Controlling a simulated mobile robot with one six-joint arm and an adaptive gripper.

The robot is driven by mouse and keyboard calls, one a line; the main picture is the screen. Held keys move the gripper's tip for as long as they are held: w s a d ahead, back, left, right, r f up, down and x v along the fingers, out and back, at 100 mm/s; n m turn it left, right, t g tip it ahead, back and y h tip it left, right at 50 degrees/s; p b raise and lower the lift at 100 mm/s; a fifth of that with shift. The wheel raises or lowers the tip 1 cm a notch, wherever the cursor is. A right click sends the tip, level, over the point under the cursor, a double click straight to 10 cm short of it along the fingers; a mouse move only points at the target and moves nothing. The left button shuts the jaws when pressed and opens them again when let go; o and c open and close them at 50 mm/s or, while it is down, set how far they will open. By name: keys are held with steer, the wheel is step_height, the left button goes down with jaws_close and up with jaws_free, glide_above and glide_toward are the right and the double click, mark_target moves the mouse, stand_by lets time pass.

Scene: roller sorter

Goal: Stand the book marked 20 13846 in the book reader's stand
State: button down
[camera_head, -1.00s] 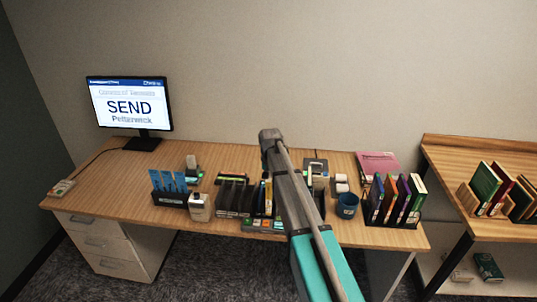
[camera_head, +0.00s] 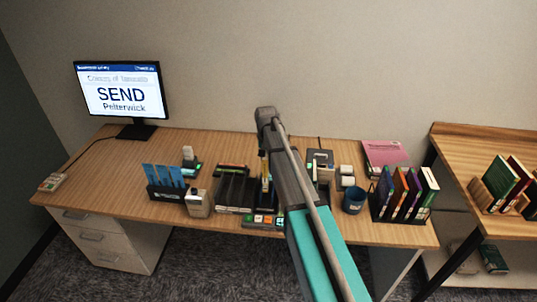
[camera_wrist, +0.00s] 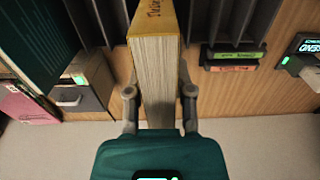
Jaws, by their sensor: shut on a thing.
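My gripper (camera_wrist: 160,94) is shut on a thick book (camera_wrist: 155,75) with a yellow cover and pale page edges. The fingers press it from both sides. Dark lettering shows at the top of its yellow edge, but no number can be read. In the head view a sliver of the yellow book (camera_head: 264,168) shows left of my arm, which hides the gripper. It is upright, above or in a dark stand (camera_head: 265,204) behind a panel with coloured keys (camera_head: 263,220). I cannot tell whether the book touches the stand.
A dark slotted rack (camera_head: 232,195) is just left of the stand. A blue mug (camera_head: 353,200) and a rack of upright books (camera_head: 378,212) are on the right. A monitor (camera_head: 120,90) reads SEND Pelterwick. The desk's left end is mostly clear.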

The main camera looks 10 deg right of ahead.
mark_target(267, 175)
steer(key=shift+d+r, duration=0.1)
steer(key=shift+s+r+p, duration=0.25)
steer(key=shift+r+p, duration=0.3)
steer(key=shift+p, duration=0.1)
steer(key=shift+f, duration=0.1)
step_height(267, 175, down, 9)
steer(key=b, duration=0.9)
steer(key=shift+f+b, duration=0.6)
steer(key=shift+b, duration=0.15)
stand_by(0.8)
steer(key=shift+c, duration=2)
jaws_free()
steer(key=shift+r, duration=0.1)
